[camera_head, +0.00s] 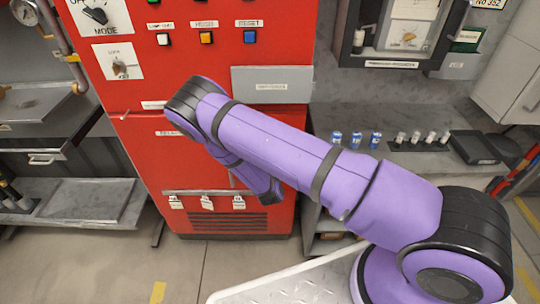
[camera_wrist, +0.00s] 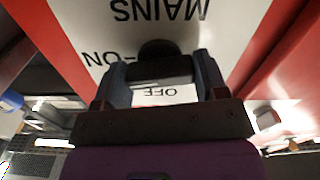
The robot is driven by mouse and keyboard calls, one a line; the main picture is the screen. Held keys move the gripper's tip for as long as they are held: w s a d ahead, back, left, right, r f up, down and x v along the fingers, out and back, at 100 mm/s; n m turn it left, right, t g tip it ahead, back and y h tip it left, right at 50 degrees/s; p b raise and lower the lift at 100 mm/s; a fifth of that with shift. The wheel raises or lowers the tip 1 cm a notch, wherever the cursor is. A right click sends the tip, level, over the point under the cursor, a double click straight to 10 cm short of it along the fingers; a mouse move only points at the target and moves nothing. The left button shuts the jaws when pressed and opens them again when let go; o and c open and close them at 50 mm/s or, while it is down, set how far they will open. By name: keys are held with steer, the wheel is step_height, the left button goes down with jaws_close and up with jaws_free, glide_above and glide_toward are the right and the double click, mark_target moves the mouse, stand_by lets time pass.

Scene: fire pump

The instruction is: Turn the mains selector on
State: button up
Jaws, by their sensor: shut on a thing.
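The mains selector's white plate (camera_wrist: 85,22) shows upside down in the wrist view, with "MAINS" at the top, "ON" on the left and "OFF" below. Its black knob (camera_wrist: 158,48) is in the middle of the plate. My gripper (camera_wrist: 160,72) is shut on the knob, with one finger on each side. The knob's pointing direction is partly hidden by the fingers, so I cannot tell its exact setting. In the head view the selector and my fingers are hidden behind my purple arm.
The red cabinet (camera_head: 150,190) stands ahead, with a mode dial (camera_head: 97,14), a lock switch (camera_head: 119,66) and several buttons above my arm. To the right, a grey bench (camera_head: 385,117) bears blue cans (camera_head: 355,140) and a black box (camera_head: 474,147). Pipes (camera_head: 62,45) run at the left.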

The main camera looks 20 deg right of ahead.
steer(key=shift+m, duration=0.8)
steer(key=o, duration=0.9)
steer(key=shift+o, duration=0.2)
steer(key=shift+s, duration=0.1)
steer(key=v, duration=1)
steer(key=shift+s+a, duration=0.15)
steer(key=shift+s, duration=0.2)
